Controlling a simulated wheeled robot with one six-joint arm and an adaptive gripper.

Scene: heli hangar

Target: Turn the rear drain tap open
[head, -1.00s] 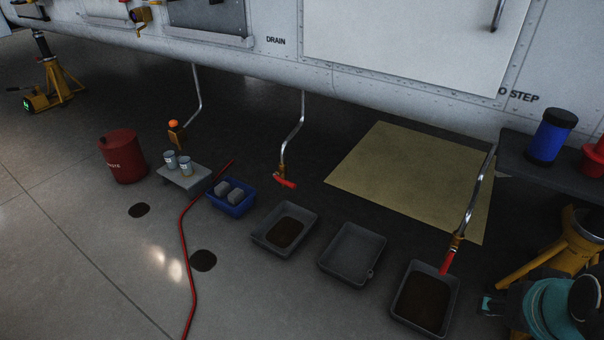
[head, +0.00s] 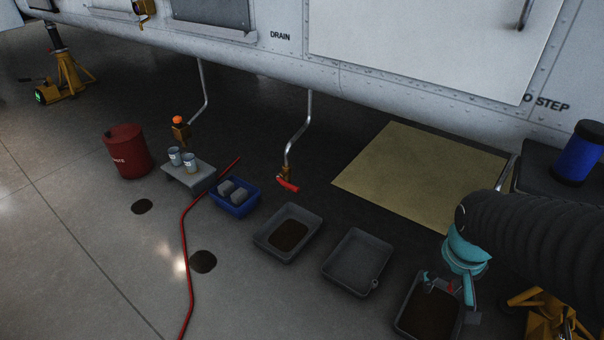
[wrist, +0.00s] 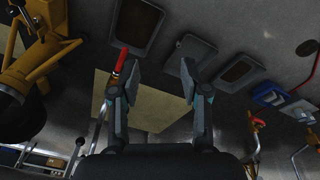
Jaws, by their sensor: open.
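A drain pipe with a red-handled tap hangs over the right-hand grey tray. In the head view my arm hides most of it and only a bit of its red handle (head: 450,287) shows. In the wrist view the red handle (wrist: 121,60) and its pipe are beside my left finger; contact cannot be told. My gripper (wrist: 160,65) is open and empty, and it shows over the tray in the head view (head: 447,284). A second red-handled tap (head: 288,184) hangs mid-picture, its handle slanting sideways. The pictures do not show which tap is the rear one.
Grey trays stand below, two with dark contents (head: 288,236) and one empty (head: 355,262). A yellow jack (head: 548,316) stands close at right. A blue bin (head: 234,205), a red drum (head: 126,151) and a red hose (head: 184,250) lie left. A tan mat (head: 415,170) lies behind.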

